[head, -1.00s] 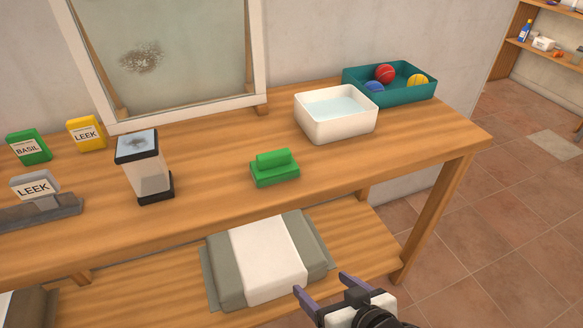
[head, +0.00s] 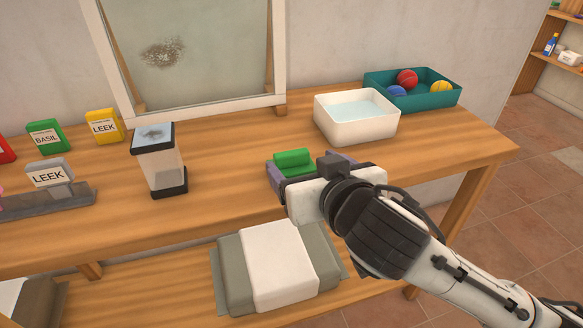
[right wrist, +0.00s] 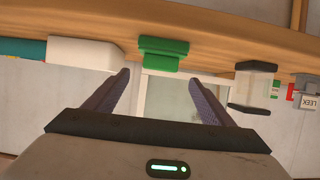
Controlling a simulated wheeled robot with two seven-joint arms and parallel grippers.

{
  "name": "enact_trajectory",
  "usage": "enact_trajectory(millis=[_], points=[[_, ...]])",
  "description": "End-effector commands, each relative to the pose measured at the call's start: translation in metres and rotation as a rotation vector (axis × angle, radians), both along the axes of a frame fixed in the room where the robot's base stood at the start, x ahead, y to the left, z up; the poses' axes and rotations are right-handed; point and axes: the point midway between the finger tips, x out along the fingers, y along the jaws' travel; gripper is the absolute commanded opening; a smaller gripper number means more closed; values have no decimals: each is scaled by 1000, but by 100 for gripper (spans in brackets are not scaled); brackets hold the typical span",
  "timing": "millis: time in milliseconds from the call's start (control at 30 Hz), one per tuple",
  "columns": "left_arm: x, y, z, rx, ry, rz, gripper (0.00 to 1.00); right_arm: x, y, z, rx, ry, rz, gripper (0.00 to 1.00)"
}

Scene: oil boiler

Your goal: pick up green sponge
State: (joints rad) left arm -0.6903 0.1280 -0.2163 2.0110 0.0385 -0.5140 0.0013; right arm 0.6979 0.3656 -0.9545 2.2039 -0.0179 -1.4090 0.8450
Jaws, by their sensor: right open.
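The green sponge (head: 293,160) lies on the wooden table near its front edge, with a raised block on a wider base. In the head view my right gripper (head: 294,171) is at the sponge, and its hand hides the sponge's lower front. In the right wrist view the sponge (right wrist: 163,53) shows just beyond and between the two spread fingers (right wrist: 161,92), which are open and empty. I cannot tell whether a finger touches it. My left gripper is not in view.
A white basin of water (head: 357,118) stands right of the sponge, and a teal box (head: 437,99) with balls is behind it. A clear container (head: 159,160) stands to the left. A framed pane (head: 190,50) leans at the back. Folded cloth (head: 276,265) lies on the lower shelf.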

Motion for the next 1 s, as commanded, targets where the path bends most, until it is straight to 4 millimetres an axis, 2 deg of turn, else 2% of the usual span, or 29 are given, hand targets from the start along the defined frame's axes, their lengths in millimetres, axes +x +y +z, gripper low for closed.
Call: enact_trajectory(millis=[233, 500, 800, 1000], points=[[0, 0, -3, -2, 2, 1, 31, 19, 6, -9, -1, -1, -1, 77], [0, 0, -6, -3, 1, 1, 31, 51, 16, -26, -1, 0, 0, 77], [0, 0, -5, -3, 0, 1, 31, 55, 18, -28, 1, -1, 2, 77], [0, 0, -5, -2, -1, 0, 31, 55, 18, -28, 1, -1, 2, 43]])
